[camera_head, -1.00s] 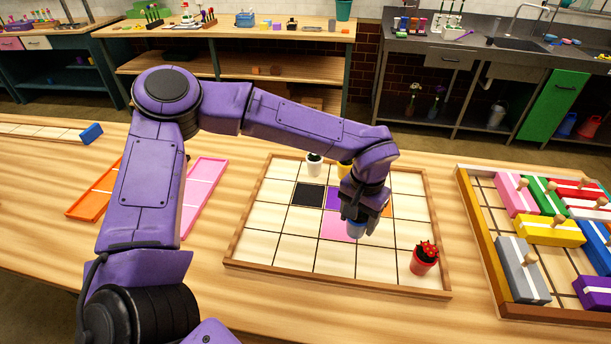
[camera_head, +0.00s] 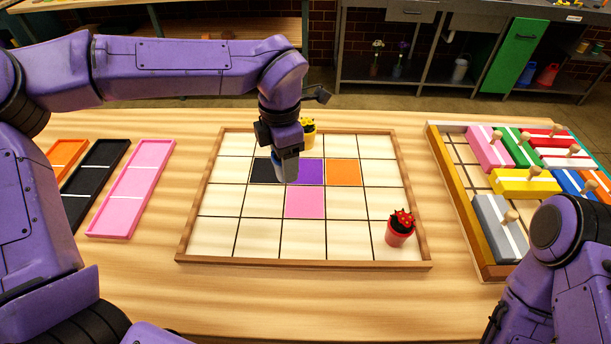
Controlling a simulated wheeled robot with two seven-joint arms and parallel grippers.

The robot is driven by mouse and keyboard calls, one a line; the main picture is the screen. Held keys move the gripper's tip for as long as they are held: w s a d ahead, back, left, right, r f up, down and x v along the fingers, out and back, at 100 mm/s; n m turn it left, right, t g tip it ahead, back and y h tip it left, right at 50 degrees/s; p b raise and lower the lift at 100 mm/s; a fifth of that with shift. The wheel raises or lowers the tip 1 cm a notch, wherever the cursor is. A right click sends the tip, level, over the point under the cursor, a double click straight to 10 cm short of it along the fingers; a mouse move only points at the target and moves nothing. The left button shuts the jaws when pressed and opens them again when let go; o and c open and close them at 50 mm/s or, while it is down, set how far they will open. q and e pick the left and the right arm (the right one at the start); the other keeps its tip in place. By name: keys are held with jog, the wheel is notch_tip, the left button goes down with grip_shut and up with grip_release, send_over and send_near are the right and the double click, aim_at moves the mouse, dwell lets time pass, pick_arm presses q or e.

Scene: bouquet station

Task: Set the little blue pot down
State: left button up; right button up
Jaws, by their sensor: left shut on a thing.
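My left gripper (camera_head: 284,150) points down over the gridded board (camera_head: 304,262) and is shut on the little blue pot (camera_head: 287,170). Only part of the pot shows below the fingers, and it looks grey-blue. It appears in front of the border between the black square (camera_head: 264,172) and the purple square (camera_head: 312,172). I cannot tell whether it touches the board. An orange square (camera_head: 343,173) lies to the right and a pink square (camera_head: 304,203) is nearer to me. My right gripper is out of view.
A red pot (camera_head: 399,234) with a spiky plant stands at the board's near right. Orange, black and pink trays (camera_head: 133,187) lie left. A crate (camera_head: 447,190) of coloured blocks stands right. The board's near rows are mostly clear.

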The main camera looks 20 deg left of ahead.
pick_arm(q)
jog(key=n, duration=0.4)
jog(key=shift+s+d+r+b, duration=0.15)
jog(key=shift+s+d+b, duration=0.05)
jog(key=shift+d+b, duration=0.1)
jog(key=n, duration=0.2)
jog(key=n+b, duration=0.1)
jog(key=n, duration=0.2)
jog(key=s+r+n, duration=0.1)
jog(key=n, duration=0.1)
jog(key=shift+d, duration=0.35)
jog(key=n, duration=0.3)
jog(key=r+n, duration=0.1)
jog(key=n, duration=0.2)
jog(key=shift+s+d+n+b, duration=0.15)
jog(key=shift+d+n+b, duration=0.05)
jog(key=shift+n+b, duration=0.2)
jog(key=w+f+p, duration=0.2)
jog(key=w+f, duration=0.1)
jog(key=w, duration=0.1)
jog(key=w+f+p, duration=0.2)
jog(key=w+f, duration=0.1)
jog(key=w, duration=0.2)
jog(key=w+f+p, duration=0.2)
jog(key=w+f, duration=0.2)
jog(key=shift+w+a, duration=0.25)
jog(key=shift+a, duration=0.15)
notch_tip(320, 180, down, 3)
jog(key=shift+r, duration=0.15)
